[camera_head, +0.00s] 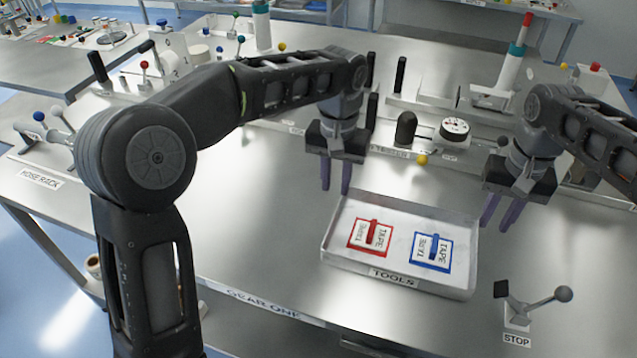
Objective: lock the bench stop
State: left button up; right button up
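The bench stop (518,309) stands at the front right of the bench, above a label reading STOP. Its grey lever slants up to the right and ends in a dark ball knob (564,294); a black block sits at its upper left. My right gripper (499,217) hangs above the bench behind the stop, its purple fingers apart with nothing between them. It is clear of the stop. My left gripper (336,186) hangs over the middle of the bench, behind the tools tray, fingers apart and empty.
A white TOOLS tray (340,262) holds a red-framed card (371,237) and a blue-framed card (431,252), left of the stop. A dial (454,129), a black knob (406,128) and a yellow ball (422,160) stand behind. The bench around the stop is mostly clear.

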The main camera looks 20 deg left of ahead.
aim_at(563, 293)
jog(key=k, duration=1)
